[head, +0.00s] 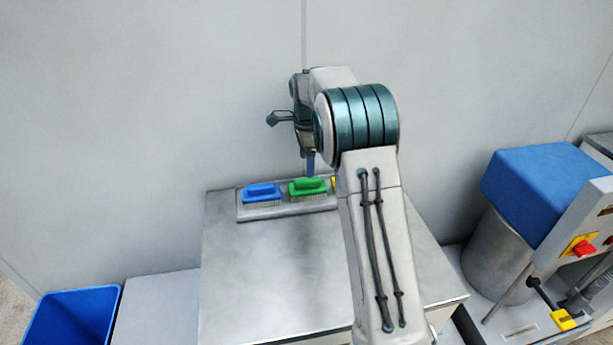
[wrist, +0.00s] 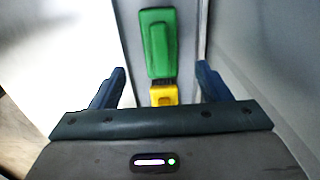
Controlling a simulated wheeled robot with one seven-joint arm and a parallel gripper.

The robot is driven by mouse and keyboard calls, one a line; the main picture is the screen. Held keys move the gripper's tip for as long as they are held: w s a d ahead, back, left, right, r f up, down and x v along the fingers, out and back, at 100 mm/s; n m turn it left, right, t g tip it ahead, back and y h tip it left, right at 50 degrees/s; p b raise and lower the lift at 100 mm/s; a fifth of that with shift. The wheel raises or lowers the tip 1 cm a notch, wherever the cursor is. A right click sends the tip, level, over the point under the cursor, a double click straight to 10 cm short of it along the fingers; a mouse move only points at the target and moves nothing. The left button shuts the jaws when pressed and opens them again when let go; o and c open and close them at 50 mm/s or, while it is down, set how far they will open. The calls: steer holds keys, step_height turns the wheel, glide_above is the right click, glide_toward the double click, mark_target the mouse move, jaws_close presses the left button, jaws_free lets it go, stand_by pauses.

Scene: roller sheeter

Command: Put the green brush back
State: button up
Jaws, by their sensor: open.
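The green brush (head: 308,187) sits on a grey tray (head: 287,210) at the back of a metal table, with the blue brush (head: 262,193) to its left. In the wrist view the green brush (wrist: 158,45) lies ahead, roughly centred between my fingers, with the yellow brush (wrist: 164,95) just nearer to me. My gripper (wrist: 160,82) is open and empty above the tray. In the head view a fingertip (head: 310,163) shows just above the green brush, and my arm hides most of the yellow one.
A blue bin (head: 70,318) stands at the lower left. A machine with a blue cover (head: 540,185) and a red switch stands at the right. The wall is close behind the tray. The front of the metal table (head: 265,275) is clear.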

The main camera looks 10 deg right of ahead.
steer(key=s+r+n+t, duration=0.2)
steer(key=s+r+n, duration=0.75)
steer(key=s, duration=0.75)
steer(key=s+f+n+t, duration=0.1)
steer(key=s+n, duration=0.7)
steer(key=s, duration=1.2)
steer(key=shift+s+f+n, duration=0.15)
steer(key=shift+f+n, duration=0.2)
steer(key=shift+f, duration=0.5)
